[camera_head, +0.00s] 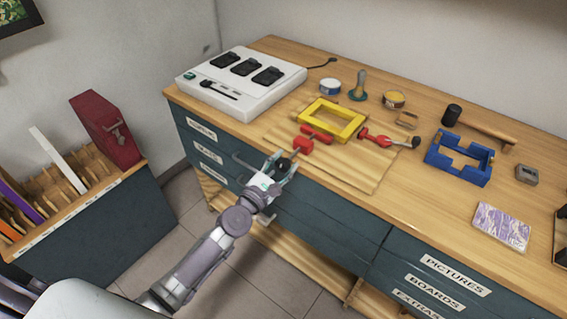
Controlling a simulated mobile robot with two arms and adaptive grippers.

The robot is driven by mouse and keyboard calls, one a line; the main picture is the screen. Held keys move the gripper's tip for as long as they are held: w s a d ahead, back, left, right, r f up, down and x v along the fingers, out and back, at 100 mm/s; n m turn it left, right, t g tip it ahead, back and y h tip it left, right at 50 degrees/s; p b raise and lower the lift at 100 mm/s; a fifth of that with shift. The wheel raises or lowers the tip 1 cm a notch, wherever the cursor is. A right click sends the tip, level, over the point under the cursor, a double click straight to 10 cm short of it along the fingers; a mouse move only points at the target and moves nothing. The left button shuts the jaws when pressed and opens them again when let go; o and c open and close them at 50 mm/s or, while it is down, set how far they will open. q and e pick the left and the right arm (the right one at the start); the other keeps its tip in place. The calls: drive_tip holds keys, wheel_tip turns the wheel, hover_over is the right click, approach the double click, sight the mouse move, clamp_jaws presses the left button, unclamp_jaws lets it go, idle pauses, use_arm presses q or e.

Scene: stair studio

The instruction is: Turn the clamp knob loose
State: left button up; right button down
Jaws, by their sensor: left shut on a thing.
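A yellow frame (345,132) lies on a wooden board (355,175) on the workbench. A red clamp (303,145) sits at its front left side, and its black knob (283,164) points toward the bench's front edge. My left gripper (281,166) is shut on this knob, with a finger on either side, and partly hides it. A second red clamp (376,135) is on the frame's right side, with a dark knob (415,142). My right gripper is not in view.
A white charging station (240,105) stands at the left. Tins, a brush, a mallet (480,127), a blue frame (460,170) and a marbled sheet (501,226) lie behind and right. Labelled drawers (330,225) front the bench. A rack with a red case (105,130) stands left.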

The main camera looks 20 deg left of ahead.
use_arm(q)
drive_tip(key=shift+f+n+p, duration=0.1)
drive_tip(key=shift+n+p, duration=0.35)
drive_tip(key=shift+n, duration=1.35)
drive_tip(key=o, duration=1.2)
drive_tip(key=shift+c, duration=0.2)
drive_tip(key=v, duration=1.2)
drive_tip(key=shift+r, duration=0.3)
